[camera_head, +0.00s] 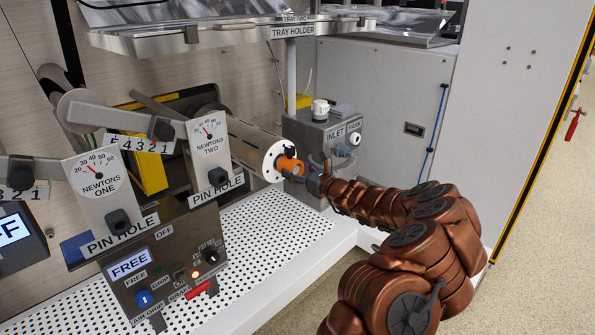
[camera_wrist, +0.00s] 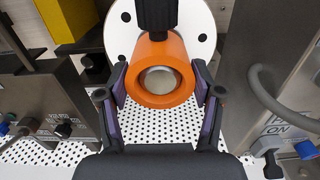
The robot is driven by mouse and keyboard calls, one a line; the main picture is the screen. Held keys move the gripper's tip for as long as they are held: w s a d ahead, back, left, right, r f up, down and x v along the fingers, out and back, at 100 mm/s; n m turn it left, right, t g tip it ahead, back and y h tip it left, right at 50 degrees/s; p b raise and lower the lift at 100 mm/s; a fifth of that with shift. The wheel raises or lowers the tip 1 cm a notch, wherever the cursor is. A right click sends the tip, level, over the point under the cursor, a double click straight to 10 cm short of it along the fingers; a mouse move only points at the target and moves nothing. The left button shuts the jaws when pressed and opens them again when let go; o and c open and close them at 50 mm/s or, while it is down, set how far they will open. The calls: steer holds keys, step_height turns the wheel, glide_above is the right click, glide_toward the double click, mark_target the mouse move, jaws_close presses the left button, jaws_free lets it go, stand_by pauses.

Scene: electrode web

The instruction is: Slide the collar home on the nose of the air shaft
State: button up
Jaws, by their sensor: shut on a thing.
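The orange collar (camera_head: 290,165) sits at the white flanged end of the grey air shaft (camera_head: 250,138). In the wrist view the collar (camera_wrist: 141,63) is a thick ring, and the round metal nose (camera_wrist: 160,79) shows inside its bore. A black knob-like part (camera_wrist: 157,14) stands at its top. The white flange (camera_wrist: 116,28) is behind the collar; whether they touch is hidden. My gripper (camera_wrist: 160,92) is shut on the collar, one dark finger on each side. In the head view the gripper (camera_head: 302,173) is small and partly hidden at the shaft's end.
A grey inlet box (camera_head: 331,143) stands just behind and right of the gripper. The tray holder (camera_head: 215,36) hangs above. The Newtons one (camera_head: 98,183) and Newtons two (camera_head: 210,148) gauges are at the left. The perforated white deck (camera_head: 285,245) below is mostly clear.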

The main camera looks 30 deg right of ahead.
steer(key=shift+x, duration=0.75)
steer(key=o, duration=1.8)
steer(key=shift+c, duration=0.2)
steer(key=v, duration=1.2)
